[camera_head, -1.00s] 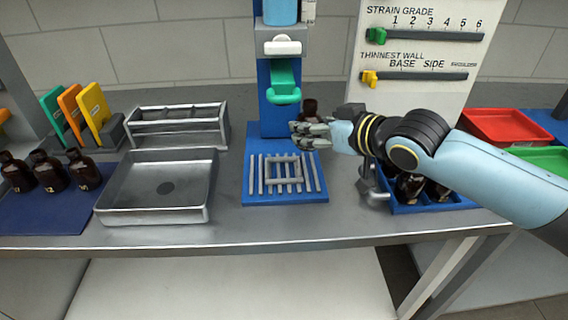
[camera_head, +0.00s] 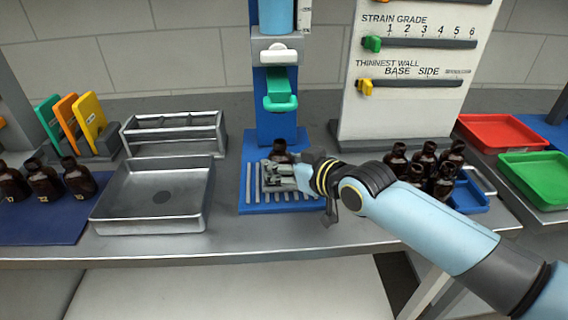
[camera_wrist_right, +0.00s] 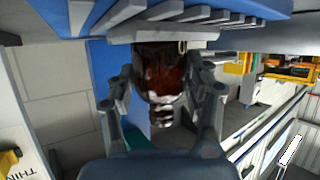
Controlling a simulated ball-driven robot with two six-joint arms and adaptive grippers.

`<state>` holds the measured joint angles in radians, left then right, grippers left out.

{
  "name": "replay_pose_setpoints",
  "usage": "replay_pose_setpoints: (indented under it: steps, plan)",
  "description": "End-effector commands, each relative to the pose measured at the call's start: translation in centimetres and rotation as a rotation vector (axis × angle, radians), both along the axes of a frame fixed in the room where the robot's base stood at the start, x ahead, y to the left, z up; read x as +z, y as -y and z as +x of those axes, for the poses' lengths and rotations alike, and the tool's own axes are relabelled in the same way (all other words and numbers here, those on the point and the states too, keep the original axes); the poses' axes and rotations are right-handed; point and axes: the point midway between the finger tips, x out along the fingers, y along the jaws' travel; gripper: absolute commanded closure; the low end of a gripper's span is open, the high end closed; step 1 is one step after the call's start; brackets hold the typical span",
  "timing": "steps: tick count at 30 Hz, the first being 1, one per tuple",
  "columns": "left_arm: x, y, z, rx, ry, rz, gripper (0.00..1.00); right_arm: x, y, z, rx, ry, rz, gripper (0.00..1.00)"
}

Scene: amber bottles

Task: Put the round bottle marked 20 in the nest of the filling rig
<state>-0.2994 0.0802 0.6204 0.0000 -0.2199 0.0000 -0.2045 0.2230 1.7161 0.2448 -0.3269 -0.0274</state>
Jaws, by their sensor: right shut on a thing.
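My right gripper (camera_head: 282,174) is over the slatted blue base of the filling rig (camera_head: 248,208). It is shut on an amber bottle (camera_head: 280,150), whose dark neck and shoulder show above the fingers in the head view. In the right wrist view the bottle (camera_wrist_right: 158,75) sits between the two fingers, and its base is at or very close to the grey frame of the nest (camera_wrist_right: 160,36). I cannot tell whether it touches. The bottle's marking is hidden. My left gripper is not in view.
Several amber bottles (camera_head: 425,160) stand in a blue tray (camera_head: 468,197) at right. Three bottles stand on a blue mat (camera_head: 45,225) at left. An empty metal tray (camera_head: 160,195) lies left of the rig. The rig's green nozzle part (camera_head: 280,103) hangs above the bottle.

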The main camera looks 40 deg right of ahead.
Motion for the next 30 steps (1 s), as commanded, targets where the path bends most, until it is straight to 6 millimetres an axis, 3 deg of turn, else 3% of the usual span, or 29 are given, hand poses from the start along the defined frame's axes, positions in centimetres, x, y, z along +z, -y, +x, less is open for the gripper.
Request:
replay_pose_setpoints:
  steps: [1, 6, 16, 20, 30]
  plan:
    - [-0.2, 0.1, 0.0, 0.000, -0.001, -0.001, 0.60, -0.2, 0.0, 0.0, 0.000, -0.001, 0.000, 0.48]
    - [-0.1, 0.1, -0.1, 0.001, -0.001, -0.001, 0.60, -0.1, 0.0, 0.0, 0.000, 0.000, 0.000, 0.26]
    - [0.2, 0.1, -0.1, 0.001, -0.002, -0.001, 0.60, 0.4, 0.0, 0.0, 0.000, 0.000, 0.000, 0.26]
    - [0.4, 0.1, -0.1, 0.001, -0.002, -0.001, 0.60, 0.9, 0.1, -1.8, 0.001, -0.002, -0.003, 0.26]
    - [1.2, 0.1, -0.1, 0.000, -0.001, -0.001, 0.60, 3.8, 0.3, -8.7, 0.003, -0.003, -0.002, 0.26]
